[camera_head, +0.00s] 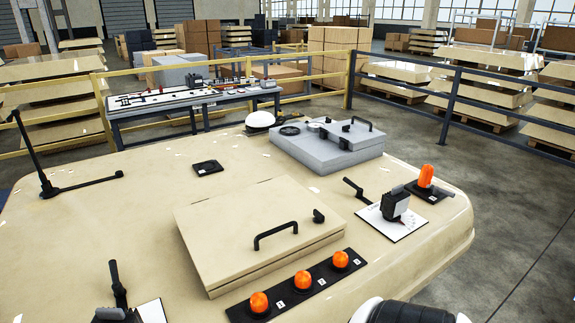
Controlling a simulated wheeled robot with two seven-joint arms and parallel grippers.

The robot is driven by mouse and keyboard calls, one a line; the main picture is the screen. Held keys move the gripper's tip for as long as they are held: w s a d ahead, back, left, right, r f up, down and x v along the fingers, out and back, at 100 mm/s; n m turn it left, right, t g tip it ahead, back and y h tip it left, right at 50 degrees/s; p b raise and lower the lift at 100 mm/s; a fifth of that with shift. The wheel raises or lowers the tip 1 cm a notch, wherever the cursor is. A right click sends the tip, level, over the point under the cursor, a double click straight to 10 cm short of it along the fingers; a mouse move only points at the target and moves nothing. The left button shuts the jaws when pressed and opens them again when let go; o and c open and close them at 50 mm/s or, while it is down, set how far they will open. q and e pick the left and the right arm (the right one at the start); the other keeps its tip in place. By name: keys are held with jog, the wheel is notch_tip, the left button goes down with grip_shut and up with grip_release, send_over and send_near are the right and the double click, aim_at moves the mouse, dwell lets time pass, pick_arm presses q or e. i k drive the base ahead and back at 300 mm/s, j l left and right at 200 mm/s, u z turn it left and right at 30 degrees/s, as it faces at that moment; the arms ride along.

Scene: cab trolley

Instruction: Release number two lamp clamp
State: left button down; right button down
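Three orange domed lamps stand in a row on a black strip at the front. The small white labels beside them are hard to read. The near-left lamp (259,302), the middle lamp (302,280) and the far-right lamp (340,259) all sit upright. A black clamp-like device (395,205) stands on a white plate at the right, with a black lever (356,188) beside it. A taller orange lamp (426,176) stands on a black plate behind it. No clamp is clearly visible on the three lamps. Neither gripper shows.
A beige hatch (250,225) with a black handle lies behind the lamp row. A grey box (330,146) stands at the back. Another black lever (118,287) is at the front left. A rounded black-and-white part, seemingly mine, enters at the bottom. The beige top between them is mostly clear.

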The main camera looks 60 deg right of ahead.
aim_at(359, 192)
jog(key=z, duration=2.35)
jog(key=l+u, duration=0.1)
jog(key=u, duration=0.25)
jog(key=i+l+u, duration=0.1)
jog(key=u, duration=0.25)
jog(key=l+u, duration=0.4)
jog(key=l, duration=0.5)
jog(key=l+u, duration=0.4)
jog(key=l, duration=1.1)
jog(key=k+l, duration=0.15)
jog(key=l, duration=0.9)
jog(key=k+l+u, duration=0.1)
jog(key=l, duration=0.45)
